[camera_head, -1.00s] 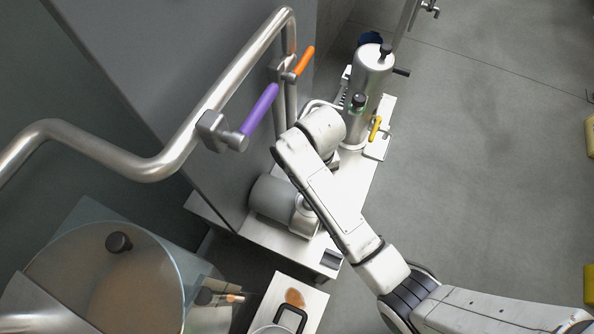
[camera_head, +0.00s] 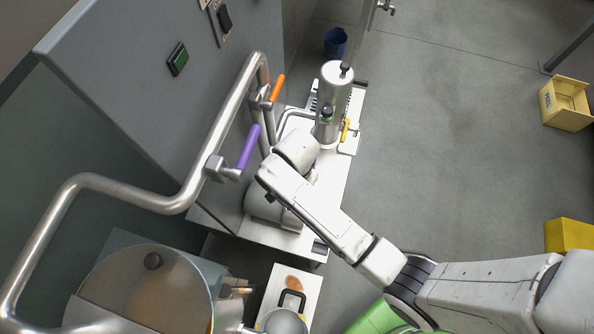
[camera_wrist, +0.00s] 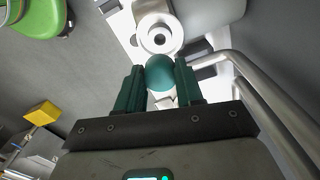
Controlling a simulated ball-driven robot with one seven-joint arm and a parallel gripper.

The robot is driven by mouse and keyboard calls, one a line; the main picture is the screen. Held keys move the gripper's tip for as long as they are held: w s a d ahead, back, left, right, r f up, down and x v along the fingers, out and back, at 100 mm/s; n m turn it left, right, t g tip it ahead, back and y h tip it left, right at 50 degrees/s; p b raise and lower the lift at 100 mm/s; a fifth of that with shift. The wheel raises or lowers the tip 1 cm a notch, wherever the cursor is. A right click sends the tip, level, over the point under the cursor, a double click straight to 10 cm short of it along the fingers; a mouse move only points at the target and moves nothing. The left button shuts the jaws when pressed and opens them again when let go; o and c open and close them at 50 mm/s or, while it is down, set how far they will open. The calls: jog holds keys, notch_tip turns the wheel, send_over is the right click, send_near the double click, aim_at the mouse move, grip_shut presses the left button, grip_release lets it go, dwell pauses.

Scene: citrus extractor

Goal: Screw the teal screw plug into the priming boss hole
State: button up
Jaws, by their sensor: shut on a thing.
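The teal screw plug (camera_wrist: 160,72) shows its rounded end between the dark teal fingers of my gripper (camera_wrist: 160,86) in the wrist view. My gripper is shut on it. Just beyond the plug in that view is a round, pale metal boss (camera_wrist: 172,26) with a dark hole (camera_wrist: 159,38) in its middle. The plug appears just below the hole in the picture; I cannot tell the gap between them. In the head view the white links of my arm hide my gripper, and I cannot make out the plug or hole there.
A bent steel pipe (camera_head: 133,200) with a purple-handled valve (camera_head: 249,147) and an orange-handled valve (camera_head: 277,88) runs left of my arm. A steel cylinder (camera_head: 334,90) stands beyond on the white bench (camera_head: 327,190). Open floor (camera_head: 440,150) lies to the right.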

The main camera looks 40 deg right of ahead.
jog(key=shift+f+b, duration=1.85)
jog(key=shift+f, duration=1)
jog(key=shift+p, duration=0.85)
jog(key=shift+f+b, duration=0.9)
jog(key=shift+f, duration=0.6)
jog(key=o, duration=1.1)
jog(key=shift+r, duration=0.1)
notch_tip(320, 180, up, 11)
jog(key=shift+f, duration=0.15)
